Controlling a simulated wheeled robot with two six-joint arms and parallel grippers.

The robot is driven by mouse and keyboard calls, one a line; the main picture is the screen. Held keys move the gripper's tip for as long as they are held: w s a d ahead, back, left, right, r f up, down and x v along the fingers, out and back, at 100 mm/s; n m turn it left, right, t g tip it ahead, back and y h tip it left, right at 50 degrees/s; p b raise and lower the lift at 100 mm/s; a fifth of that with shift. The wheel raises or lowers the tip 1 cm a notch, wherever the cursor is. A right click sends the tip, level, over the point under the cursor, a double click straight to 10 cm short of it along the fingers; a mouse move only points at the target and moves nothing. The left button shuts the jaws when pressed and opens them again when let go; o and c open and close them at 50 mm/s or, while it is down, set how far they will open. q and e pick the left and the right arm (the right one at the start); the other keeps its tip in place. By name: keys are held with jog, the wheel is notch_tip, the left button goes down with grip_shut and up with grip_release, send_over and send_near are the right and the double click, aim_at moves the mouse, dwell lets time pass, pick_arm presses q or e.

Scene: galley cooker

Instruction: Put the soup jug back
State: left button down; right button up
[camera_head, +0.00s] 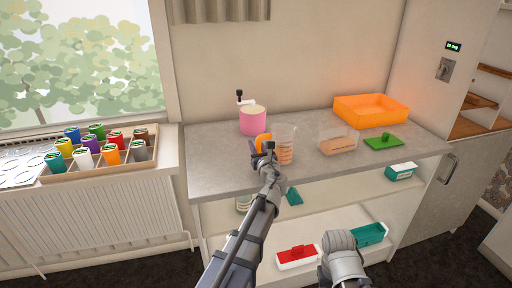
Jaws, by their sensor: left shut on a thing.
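The soup jug (285,148) is a clear jug with orange-brown soup in its lower part. It stands upright near the front edge of the grey counter (220,168). An orange part (262,140), which looks like its handle, shows on its left side. My left gripper (264,158) is at this left side, shut on the jug, seemingly by the handle. The fingers partly hide the grip, and I cannot tell whether the jug's base touches the counter. Of my right arm only a pale rounded link shows at the bottom; its fingers are out of sight.
A pink pot with a crank (253,121) stands behind the jug. To the right are a clear box (338,141), a green lid (383,142) and an orange tray (370,109). Lidded boxes (297,258) sit on shelves below. Coloured jars (110,153) fill a rack left.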

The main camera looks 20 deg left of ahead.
pick_arm(q)
jog(key=c, duration=0.7)
grip_release()
jog(key=shift+f, duration=0.1)
jog(key=shift+r+p, duration=0.3)
jog(key=v, duration=1.2)
jog(key=shift+f, duration=0.15)
